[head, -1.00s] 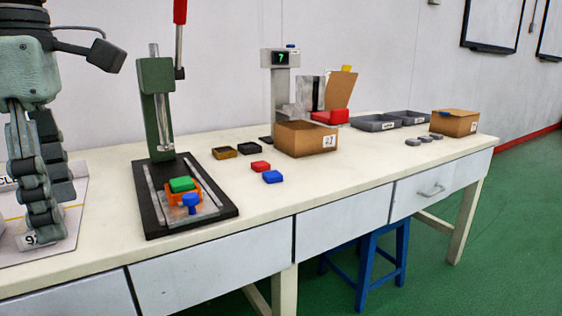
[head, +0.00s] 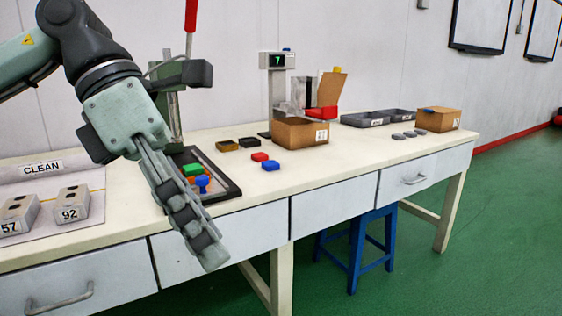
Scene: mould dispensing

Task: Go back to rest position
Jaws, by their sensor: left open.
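My left gripper (head: 208,252) is open and points down in front of the table's front edge, with nothing seen in it. Its arm comes in from the left and hides part of the press (head: 174,112). The fingers show nearly side-on, so the gap between them is hard to see. Two grey mould blocks, marked 57 (head: 18,214) and 92 (head: 73,204), stand apart from the gripper on the mat labelled CLEAN (head: 118,190) at the left. My right gripper is not in view.
The table (head: 330,165) runs to the right. A blue stool (head: 357,240) stands below. Floor on the right is open.

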